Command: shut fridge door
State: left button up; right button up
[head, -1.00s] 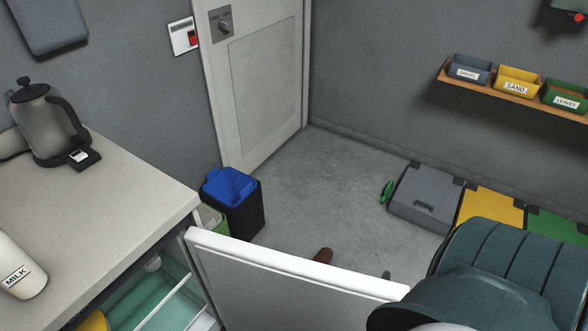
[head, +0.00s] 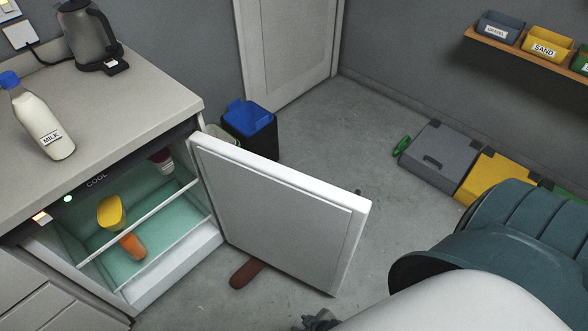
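The white fridge door (head: 275,215) stands wide open, swung out to the right from its hinge side near the counter corner. Its free edge faces right. The fridge interior (head: 160,215) is exposed under the counter, with pale green walls, a shelf, and yellow and orange items inside. A small dark part of my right gripper (head: 318,321) shows at the bottom edge, below the door's free corner and apart from it in the picture. Its fingers are too cut off to read. My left gripper is not in view.
The counter (head: 130,110) holds a milk bottle (head: 40,125) and a kettle (head: 90,35). A blue-lidded bin (head: 250,125) stands behind the door. A brown object (head: 246,273) lies on the floor by the door's lower edge. Grey floor is open right of the door.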

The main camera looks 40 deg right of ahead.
aim_at(310, 229)
jog(key=k+l+u, duration=0.45)
jog(key=k+l, duration=0.2)
jog(key=k+l+u, duration=0.15)
jog(key=l, duration=0.25)
jog(key=l+u, duration=0.1)
jog(key=l, duration=0.25)
jog(key=k+l+u, duration=0.15)
jog(key=l, duration=0.2)
jog(key=k+l+u, duration=0.1)
jog(key=l, duration=0.25)
jog(key=i+l+u, duration=0.25)
jog(key=l, duration=0.7)
jog(key=l+u, duration=0.2)
jog(key=l, duration=0.75)
